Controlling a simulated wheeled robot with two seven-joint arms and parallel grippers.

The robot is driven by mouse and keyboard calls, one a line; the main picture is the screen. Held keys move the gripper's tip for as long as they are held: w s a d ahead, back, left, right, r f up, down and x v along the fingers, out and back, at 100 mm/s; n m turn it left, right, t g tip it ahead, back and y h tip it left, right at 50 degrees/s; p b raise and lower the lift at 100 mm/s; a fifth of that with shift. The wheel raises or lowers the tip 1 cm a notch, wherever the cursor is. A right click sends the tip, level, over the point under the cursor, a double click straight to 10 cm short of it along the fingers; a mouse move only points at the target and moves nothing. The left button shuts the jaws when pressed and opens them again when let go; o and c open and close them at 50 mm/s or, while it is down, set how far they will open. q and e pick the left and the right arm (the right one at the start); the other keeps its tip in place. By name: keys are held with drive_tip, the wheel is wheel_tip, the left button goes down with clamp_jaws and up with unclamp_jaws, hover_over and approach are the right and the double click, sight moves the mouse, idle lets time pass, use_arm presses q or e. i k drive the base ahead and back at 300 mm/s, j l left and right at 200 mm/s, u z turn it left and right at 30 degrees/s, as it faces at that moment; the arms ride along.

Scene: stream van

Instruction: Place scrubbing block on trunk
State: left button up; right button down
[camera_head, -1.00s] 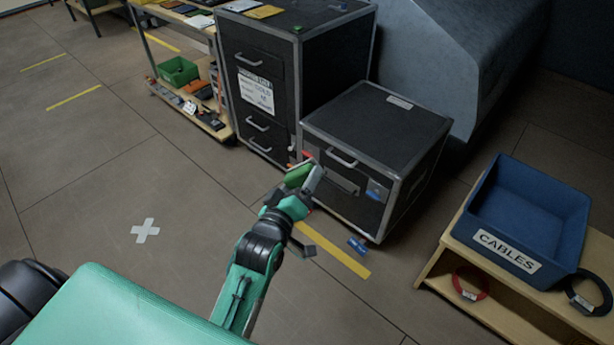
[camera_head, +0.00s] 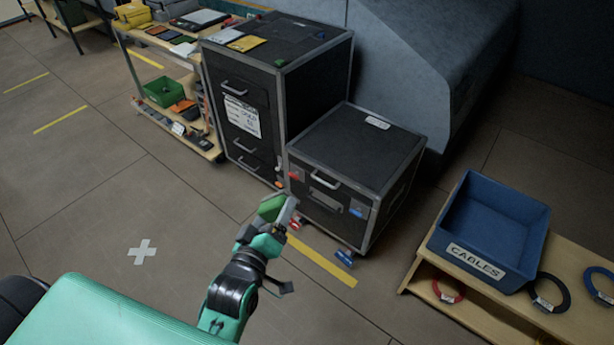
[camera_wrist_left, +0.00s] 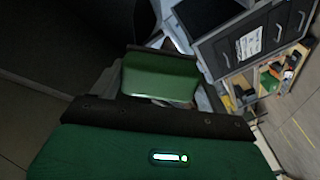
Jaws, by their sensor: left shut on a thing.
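The scrubbing block is a green block (camera_head: 271,207), also seen close up in the left wrist view (camera_wrist_left: 160,78). My left gripper (camera_head: 280,211) is shut on it and holds it in the air, in front of the cases in the head view. The trunk appears to be the low black case (camera_head: 355,145) with metal edges, up and to the right of the gripper. Its lid is shut and its top is bare apart from a small pale label. My right gripper is not in view.
A taller black drawer case (camera_head: 270,95) stands left of the low case, with flat items on top. A shelf (camera_head: 205,140) with a green bin (camera_head: 164,92) is farther left. A blue cables bin (camera_head: 490,230) sits on a wooden bench at right. Floor at left is open.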

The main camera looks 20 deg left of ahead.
sight(350, 150)
drive_tip(key=i+j+z, duration=0.25)
drive_tip(key=i+j, duration=0.25)
drive_tip(key=i+j+z, duration=0.25)
drive_tip(key=i+j, duration=0.2)
drive_tip(key=j, duration=0.15)
drive_tip(key=i+j+z, duration=0.15)
drive_tip(key=j, duration=0.2)
drive_tip(key=i+j+z, duration=0.15)
drive_tip(key=j, duration=0.2)
drive_tip(key=i+j+z, duration=0.1)
drive_tip(key=i+j, duration=0.15)
drive_tip(key=i+j+z, duration=0.15)
drive_tip(key=j, duration=0.35)
